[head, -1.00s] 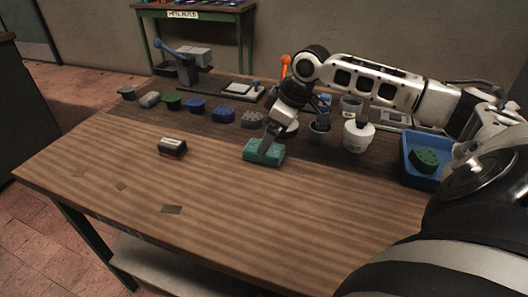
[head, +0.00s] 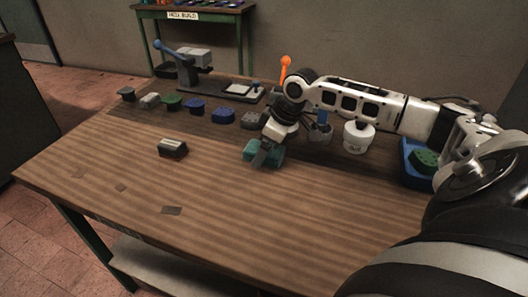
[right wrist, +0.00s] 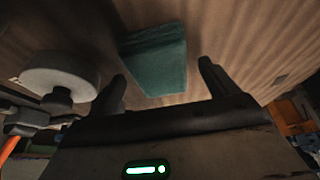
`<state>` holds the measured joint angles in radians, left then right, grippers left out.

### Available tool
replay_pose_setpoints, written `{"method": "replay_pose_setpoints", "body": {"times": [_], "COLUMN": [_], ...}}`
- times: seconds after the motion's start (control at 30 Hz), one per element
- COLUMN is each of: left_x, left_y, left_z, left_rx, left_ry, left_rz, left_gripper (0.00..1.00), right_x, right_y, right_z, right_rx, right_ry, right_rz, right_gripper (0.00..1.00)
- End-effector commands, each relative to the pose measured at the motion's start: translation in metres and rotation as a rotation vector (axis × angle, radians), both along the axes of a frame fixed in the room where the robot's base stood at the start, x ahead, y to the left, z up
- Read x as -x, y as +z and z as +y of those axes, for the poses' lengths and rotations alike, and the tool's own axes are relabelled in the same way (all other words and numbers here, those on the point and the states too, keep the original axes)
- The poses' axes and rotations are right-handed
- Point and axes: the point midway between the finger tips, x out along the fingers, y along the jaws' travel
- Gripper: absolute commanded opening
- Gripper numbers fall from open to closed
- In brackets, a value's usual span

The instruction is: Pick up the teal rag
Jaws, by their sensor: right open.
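The teal rag (head: 276,153) is a folded block lying on the wooden table in the head view, partly hidden behind my right gripper (head: 259,160). In the right wrist view the rag (right wrist: 157,58) lies beyond and between the two fingertips of my right gripper (right wrist: 163,82). The fingers are apart and nothing is held between them. I cannot tell from these views whether a finger touches the rag. My left gripper is not in view.
A dark block with a pale top (head: 173,149) lies left of the rag. Several heel pieces stand in a row behind, near a blue-handled press (head: 195,65). A white pot (head: 358,138) and blue bin (head: 409,168) are right. The front of the table (head: 260,215) is mostly clear.

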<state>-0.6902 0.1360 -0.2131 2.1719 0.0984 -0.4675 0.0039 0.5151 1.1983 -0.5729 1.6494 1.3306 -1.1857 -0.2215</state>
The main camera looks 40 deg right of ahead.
Motion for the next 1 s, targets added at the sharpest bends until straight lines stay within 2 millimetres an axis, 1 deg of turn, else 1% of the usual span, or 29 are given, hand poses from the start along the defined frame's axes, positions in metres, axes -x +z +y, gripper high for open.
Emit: {"method": "replay_pose_setpoints", "body": {"times": [0.43, 0.73, 0.77, 0.8, 0.87, 0.9, 0.93, 1.0], "left_x": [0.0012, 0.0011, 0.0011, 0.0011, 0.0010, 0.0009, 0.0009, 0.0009], "left_y": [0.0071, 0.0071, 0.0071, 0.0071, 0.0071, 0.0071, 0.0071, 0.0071], "left_z": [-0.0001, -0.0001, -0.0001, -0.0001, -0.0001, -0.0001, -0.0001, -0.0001], "left_rx": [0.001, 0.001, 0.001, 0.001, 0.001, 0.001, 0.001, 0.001], "left_ry": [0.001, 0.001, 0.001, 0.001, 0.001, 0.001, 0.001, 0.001], "left_rz": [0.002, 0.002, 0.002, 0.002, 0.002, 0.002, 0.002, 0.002], "left_gripper": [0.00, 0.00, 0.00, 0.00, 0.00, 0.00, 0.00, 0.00], "right_x": [0.0005, 0.0004, 0.0004, 0.0003, 0.0003, 0.0004, 0.0004, 0.0002], "right_y": [-0.0034, -0.0043, -0.0042, -0.0042, -0.0042, -0.0041, -0.0041, -0.0039], "right_z": [0.0001, 0.0001, 0.0001, 0.0002, 0.0002, 0.0001, 0.0001, 0.0002], "right_rx": [0.000, 0.000, 0.000, 0.000, 0.000, 0.000, 0.000, 0.000], "right_ry": [0.000, 0.000, 0.000, 0.000, 0.000, 0.000, 0.000, 0.000], "right_rz": [0.002, 0.001, 0.001, 0.001, 0.001, 0.001, 0.001, 0.001], "right_gripper": [0.85, 0.85, 0.80, 0.69, 0.52, 0.41, 0.38, 0.37]}}
